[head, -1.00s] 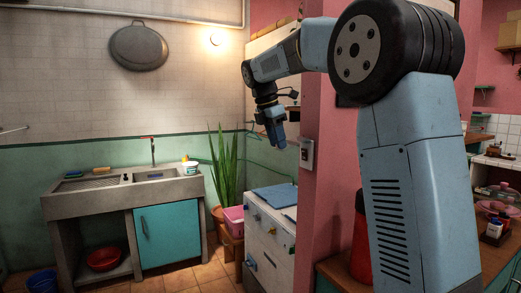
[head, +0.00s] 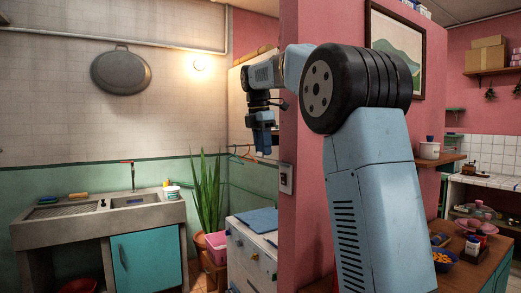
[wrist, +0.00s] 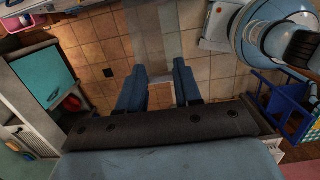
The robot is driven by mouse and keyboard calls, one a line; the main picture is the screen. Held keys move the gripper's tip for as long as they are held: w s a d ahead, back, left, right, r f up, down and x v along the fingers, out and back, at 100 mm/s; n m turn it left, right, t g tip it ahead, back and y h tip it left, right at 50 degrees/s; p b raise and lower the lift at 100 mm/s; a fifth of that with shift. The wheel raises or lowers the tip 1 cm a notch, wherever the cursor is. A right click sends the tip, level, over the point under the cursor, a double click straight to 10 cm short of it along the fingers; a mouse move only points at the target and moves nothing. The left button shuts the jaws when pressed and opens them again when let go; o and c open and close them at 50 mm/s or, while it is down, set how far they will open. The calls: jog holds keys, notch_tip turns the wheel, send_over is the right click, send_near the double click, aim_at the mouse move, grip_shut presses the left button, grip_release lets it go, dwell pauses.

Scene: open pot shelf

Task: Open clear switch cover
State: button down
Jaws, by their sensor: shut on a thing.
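A switch plate (head: 286,178) with a dark toggle is on the end face of the pink wall. It is small in the head view, and I cannot make out a clear cover on it. My gripper (head: 263,146) hangs pointing down, left of the plate and higher in the picture, apart from it there. In the wrist view my gripper (wrist: 160,92) has its two blue fingers a little apart, with a small brown square thing (wrist: 160,97) filling the gap. I cannot tell what that thing is. The plate is not clear in the wrist view.
A white cabinet (head: 251,256) with a blue board on top stands below my gripper. A plant (head: 206,194) and a concrete sink (head: 95,219) are to the left. The pink wall (head: 305,219) stands beside my arm. A wooden counter (head: 480,257) is at the right.

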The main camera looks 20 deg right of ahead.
jog(key=shift+d, duration=0.25)
jog(key=c, duration=1.1)
grip_release()
jog(key=shift+w, duration=0.1)
jog(key=o, duration=0.3)
jog(key=shift+a, duration=0.1)
jog(key=shift+o, duration=0.2)
jog(key=shift+r, duration=0.1)
notch_tip(320, 180, up, 12)
jog(key=a, duration=0.1)
jog(key=shift+a+f, duration=0.2)
jog(key=shift+s, duration=0.2)
